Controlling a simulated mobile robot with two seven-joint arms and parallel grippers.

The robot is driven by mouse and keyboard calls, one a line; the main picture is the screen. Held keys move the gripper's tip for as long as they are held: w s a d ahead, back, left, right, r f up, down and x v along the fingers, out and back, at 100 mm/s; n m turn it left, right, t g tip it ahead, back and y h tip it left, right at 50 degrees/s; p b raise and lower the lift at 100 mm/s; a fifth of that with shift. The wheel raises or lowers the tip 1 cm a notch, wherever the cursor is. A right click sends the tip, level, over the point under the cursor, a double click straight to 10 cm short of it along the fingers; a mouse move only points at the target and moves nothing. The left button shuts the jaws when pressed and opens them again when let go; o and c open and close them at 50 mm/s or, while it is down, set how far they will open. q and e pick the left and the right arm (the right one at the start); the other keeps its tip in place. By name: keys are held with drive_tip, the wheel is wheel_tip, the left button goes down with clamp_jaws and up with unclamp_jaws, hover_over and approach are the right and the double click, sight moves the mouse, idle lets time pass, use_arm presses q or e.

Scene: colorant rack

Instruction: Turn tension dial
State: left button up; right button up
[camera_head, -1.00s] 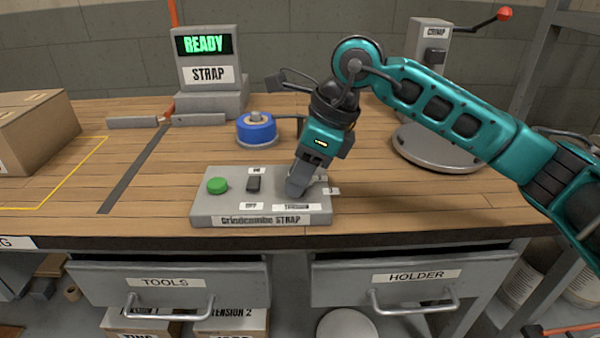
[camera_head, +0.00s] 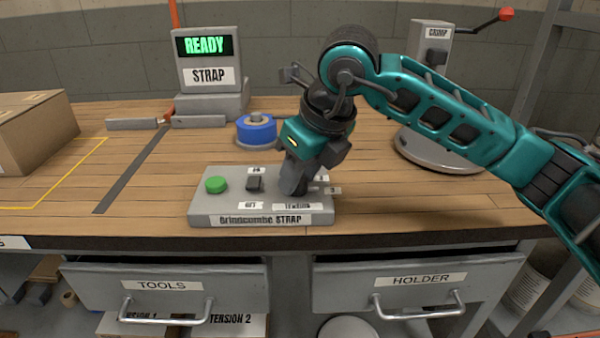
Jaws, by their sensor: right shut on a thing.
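The grey control box (camera_head: 212,210), labelled Grindcombe STRAP, sits near the front edge of the bench. It has a green button (camera_head: 215,185) at its left and a dark switch (camera_head: 255,183) in the middle. The tension dial is at the box's right side, above the TENSION label (camera_head: 292,207), and is hidden by my right gripper. My right gripper (camera_head: 291,190) points down onto that spot and is shut on the dial. Small number marks (camera_head: 333,190) show just right of it. My left gripper is not in view.
A READY screen (camera_head: 204,45) on the STRAP unit stands behind. A blue strap roll (camera_head: 256,129) lies behind the control box. A cardboard box (camera_head: 35,130) is at the left. A crimp unit (camera_head: 430,55) stands at the back right. Bare wood lies right of the control box.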

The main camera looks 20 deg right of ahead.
idle(0.4)
drive_tip(key=o, duration=1)
drive_tip(key=p+v, duration=0.2)
drive_tip(key=v, duration=1.1)
